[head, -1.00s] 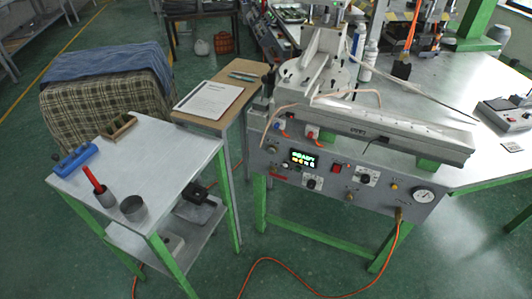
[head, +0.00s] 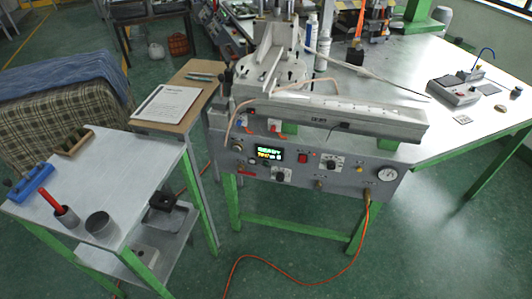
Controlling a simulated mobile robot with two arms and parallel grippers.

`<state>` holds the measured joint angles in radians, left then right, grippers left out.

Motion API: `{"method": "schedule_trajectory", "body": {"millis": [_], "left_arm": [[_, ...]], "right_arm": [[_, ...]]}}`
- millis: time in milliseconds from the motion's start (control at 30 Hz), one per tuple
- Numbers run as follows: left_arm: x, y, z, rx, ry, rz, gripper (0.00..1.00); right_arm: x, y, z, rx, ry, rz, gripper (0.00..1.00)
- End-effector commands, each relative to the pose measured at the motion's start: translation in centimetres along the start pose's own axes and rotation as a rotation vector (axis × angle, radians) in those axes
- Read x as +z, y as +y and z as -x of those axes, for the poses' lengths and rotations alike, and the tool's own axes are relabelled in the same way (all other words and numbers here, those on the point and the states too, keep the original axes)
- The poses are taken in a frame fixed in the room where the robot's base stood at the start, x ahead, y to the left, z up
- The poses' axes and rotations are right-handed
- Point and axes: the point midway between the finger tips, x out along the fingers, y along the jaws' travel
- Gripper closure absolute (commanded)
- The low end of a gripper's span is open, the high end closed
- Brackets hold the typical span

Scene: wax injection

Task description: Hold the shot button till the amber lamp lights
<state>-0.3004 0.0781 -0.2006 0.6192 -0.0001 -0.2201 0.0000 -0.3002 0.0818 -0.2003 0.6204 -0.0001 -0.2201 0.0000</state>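The wax injection machine (head: 325,112) stands on the workbench, its grey front panel (head: 222,150) facing me. The panel carries a lit display (head: 269,153) with green and yellow text, too small to read surely. A red square control (head: 303,157) sits right of the display. I cannot tell which control is the shot button. A small yellowish spot (head: 359,169), perhaps the amber lamp, is left of the round gauge (head: 387,174); I cannot tell whether it is lit. Neither of my grippers is in view, and nothing touches the panel.
A clipboard (head: 166,104) lies on a wooden stand. An orange hose (head: 300,262) runs across the floor.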

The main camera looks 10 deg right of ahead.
Motion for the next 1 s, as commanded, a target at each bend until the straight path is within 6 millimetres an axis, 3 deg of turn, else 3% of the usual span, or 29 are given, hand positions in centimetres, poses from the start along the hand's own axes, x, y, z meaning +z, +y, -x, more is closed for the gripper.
{"method": "schedule_trajectory", "body": {"millis": [467, 600, 1000], "left_arm": [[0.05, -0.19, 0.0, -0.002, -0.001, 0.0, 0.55], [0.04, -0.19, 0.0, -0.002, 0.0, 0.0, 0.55], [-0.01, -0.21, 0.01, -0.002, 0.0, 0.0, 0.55]], "right_arm": [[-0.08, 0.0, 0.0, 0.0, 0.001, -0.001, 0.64], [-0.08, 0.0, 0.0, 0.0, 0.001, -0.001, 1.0], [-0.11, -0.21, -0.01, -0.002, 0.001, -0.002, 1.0]]}}
